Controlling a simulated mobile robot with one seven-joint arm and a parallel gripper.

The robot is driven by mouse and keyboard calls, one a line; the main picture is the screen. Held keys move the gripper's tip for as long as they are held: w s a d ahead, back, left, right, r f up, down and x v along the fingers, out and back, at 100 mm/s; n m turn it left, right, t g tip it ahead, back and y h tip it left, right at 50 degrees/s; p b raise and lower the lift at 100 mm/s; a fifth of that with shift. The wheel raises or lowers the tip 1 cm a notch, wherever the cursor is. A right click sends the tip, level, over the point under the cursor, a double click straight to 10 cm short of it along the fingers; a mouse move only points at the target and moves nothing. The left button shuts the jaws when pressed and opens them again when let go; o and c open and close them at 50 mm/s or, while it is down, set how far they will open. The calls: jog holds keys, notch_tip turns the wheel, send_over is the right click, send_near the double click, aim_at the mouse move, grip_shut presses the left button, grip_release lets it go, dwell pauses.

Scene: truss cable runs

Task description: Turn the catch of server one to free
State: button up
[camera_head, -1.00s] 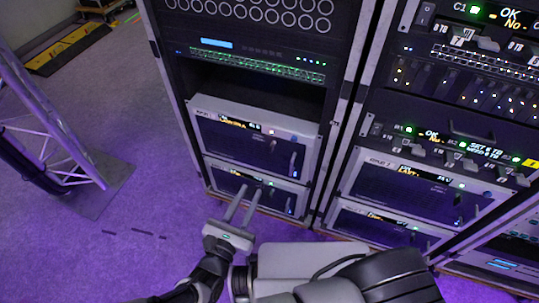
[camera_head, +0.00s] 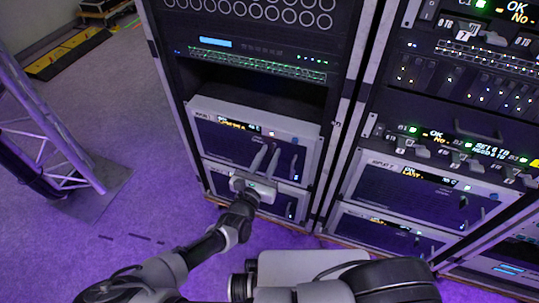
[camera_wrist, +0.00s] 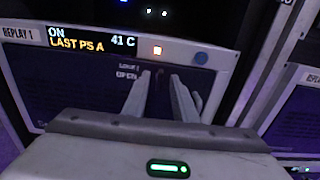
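Server one (camera_head: 225,143), labelled REPLAY 1, is the upper of two grey-framed units low in the left rack. In the wrist view its front (camera_wrist: 75,80) has a lit display (camera_wrist: 90,40) reading ON, LAST PS A and 41 C. A small dark reddish part, seemingly the catch (camera_wrist: 160,75), shows between my fingertips beside faint lettering; its exact angle is too small to tell. My gripper (camera_head: 270,152) is in front of this panel, its two fingers apart and pointing at it. In the wrist view the gripper (camera_wrist: 159,80) holds nothing; whether its tips touch the catch I cannot tell.
A second unit (camera_head: 225,183) sits directly below, partly behind my gripper. An upright handle (camera_head: 294,165) stands right of my fingers. The right rack holds similar units (camera_head: 400,187). A truss leg (camera_head: 60,130) on a base plate stands at left; open purple floor lies between.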

jog(key=shift+w+d, duration=0.1)
jog(key=shift+w, duration=0.2)
grip_shut()
